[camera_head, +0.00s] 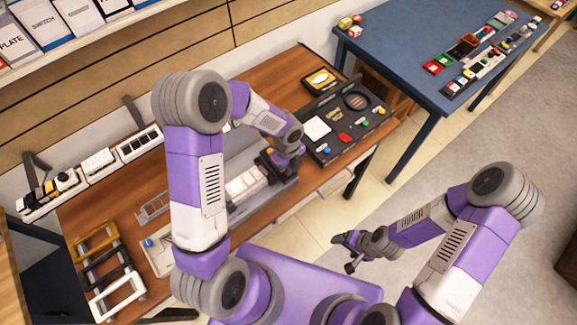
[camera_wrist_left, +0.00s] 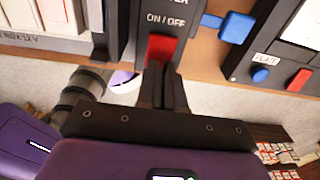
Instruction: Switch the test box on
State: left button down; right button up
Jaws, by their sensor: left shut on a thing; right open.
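The test box (camera_head: 237,213) is a long grey unit on the brown table, with pale blocks on it, in the head view. Its right end is partly hidden by my left gripper (camera_head: 270,168). In the left wrist view its dark panel (camera_wrist_left: 128,35) carries the label "ON / OFF" and a red switch (camera_wrist_left: 162,47). My left gripper (camera_wrist_left: 163,78) has its narrow fingers together at the lower edge of this switch, shut on it. Which way the switch is tilted I cannot tell. My right gripper (camera_head: 347,250) is open and empty, away from the table over the floor.
A black panel box (camera_head: 360,132) with coloured buttons stands right of the test box. Coloured frames (camera_head: 118,297) and a white train-like row (camera_head: 100,163) lie at the left. A blue table (camera_head: 400,60) with small parts stands at the back right. Floor around my right gripper is clear.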

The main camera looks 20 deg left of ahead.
pick_arm(q)
jog(key=shift+s+a+f, duration=0.2)
jog(key=shift+a+f, duration=0.2)
jog(key=shift+a, duration=0.1)
jog(key=shift+r+p, duration=0.45)
jog(key=shift+p, duration=0.15)
jog(key=r+p, duration=0.1)
jog(key=r, duration=0.1)
jog(key=d+r+p, duration=0.1)
jog(key=r+p, duration=0.1)
jog(key=shift+d+r, duration=0.15)
jog(key=shift+r, duration=0.1)
notch_tip(320, 180, up, 9)
jog(key=d, duration=0.1)
jog(key=shift+s+d+r+p, duration=0.15)
jog(key=shift+s+d+p, duration=0.15)
jog(key=shift+s+d, duration=0.15)
